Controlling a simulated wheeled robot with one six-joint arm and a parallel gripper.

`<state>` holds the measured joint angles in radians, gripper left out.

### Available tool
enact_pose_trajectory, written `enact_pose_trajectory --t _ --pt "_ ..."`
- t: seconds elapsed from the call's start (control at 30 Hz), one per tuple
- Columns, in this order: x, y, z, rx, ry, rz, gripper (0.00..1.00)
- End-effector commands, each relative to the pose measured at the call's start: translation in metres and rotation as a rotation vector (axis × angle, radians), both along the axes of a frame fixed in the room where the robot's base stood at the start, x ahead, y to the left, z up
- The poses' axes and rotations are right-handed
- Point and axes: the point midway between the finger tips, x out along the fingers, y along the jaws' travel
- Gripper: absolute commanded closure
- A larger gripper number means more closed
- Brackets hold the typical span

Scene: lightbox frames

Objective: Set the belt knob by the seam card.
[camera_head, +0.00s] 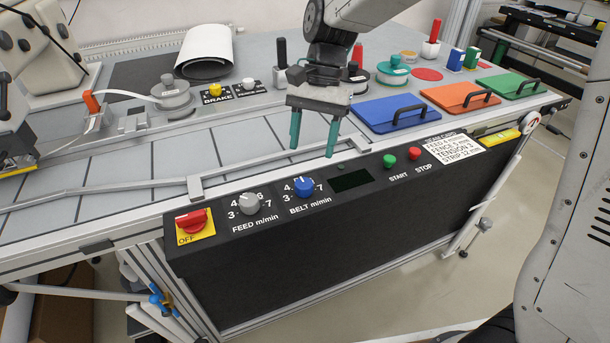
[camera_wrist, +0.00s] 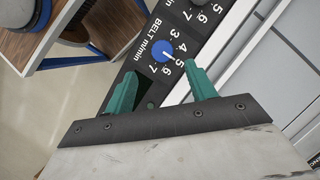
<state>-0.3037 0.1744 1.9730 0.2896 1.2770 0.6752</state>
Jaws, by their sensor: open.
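The blue belt knob (camera_head: 303,187) sits on the black front panel above the label BELT m/min, with a scale around it. In the wrist view the knob (camera_wrist: 162,50) has a white mark pointing lower right, roughly towards 5 or 6. My gripper (camera_head: 312,150) is open and empty above the panel's back edge, behind and above the knob, not touching it. In the wrist view its teal fingers (camera_wrist: 160,80) stand apart, short of the knob. The white seam card (camera_head: 457,148) lies at the panel's right; its small lines seem to list feed, fence, tension and strip.
The grey feed knob (camera_head: 250,203) is left of the belt knob, and a red OFF switch (camera_head: 192,224) is further left. A dark display (camera_head: 352,180), green START (camera_head: 389,160) and red STOP (camera_head: 414,153) buttons are to the right.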

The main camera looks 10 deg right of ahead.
Motion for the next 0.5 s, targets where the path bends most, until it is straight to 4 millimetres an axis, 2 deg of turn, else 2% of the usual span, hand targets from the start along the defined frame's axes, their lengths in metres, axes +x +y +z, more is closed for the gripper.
enact_pose_trajectory --t 0.17,0.5 --pt "-0.001 0.007 -0.015 -0.001 0.013 -0.011 0.44" --pt "-0.019 0.016 -0.063 -0.002 0.013 -0.01 0.44"
